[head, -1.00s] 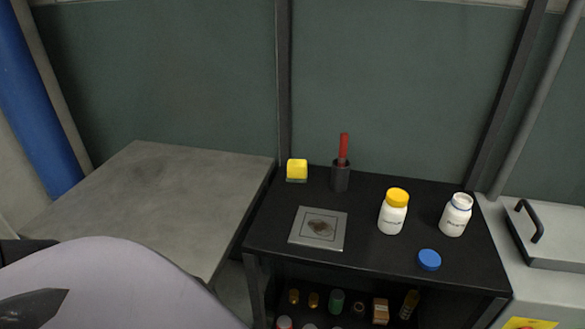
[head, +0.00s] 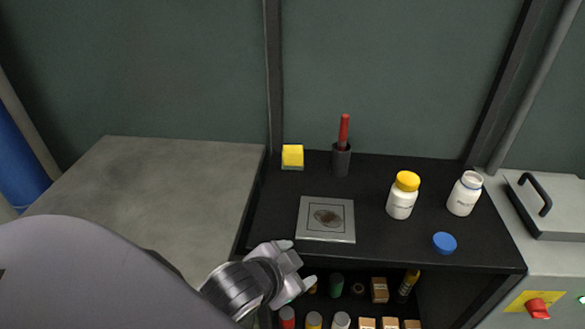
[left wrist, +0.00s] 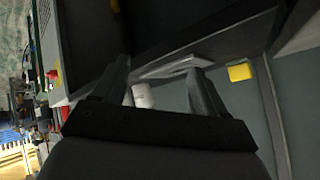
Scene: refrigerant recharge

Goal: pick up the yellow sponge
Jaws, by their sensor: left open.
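The yellow sponge (head: 292,156) lies at the back left corner of the black table, left of a dark holder with a red handle. It also shows in the left wrist view (left wrist: 240,72), right of the fingers and apart from them. My left gripper (head: 297,268) is in front of the table's front left edge, nearer to me than the sponge. In the left wrist view its two fingers (left wrist: 160,85) are spread, with nothing held between them. My right gripper is in neither current view.
A grey plate with a dark stain (head: 326,234) lies between my left gripper and the sponge. A yellow-capped bottle (head: 401,202), an open white bottle (head: 464,196) and a blue cap (head: 444,243) stand to the right. The red-handled holder (head: 341,160) is close beside the sponge.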

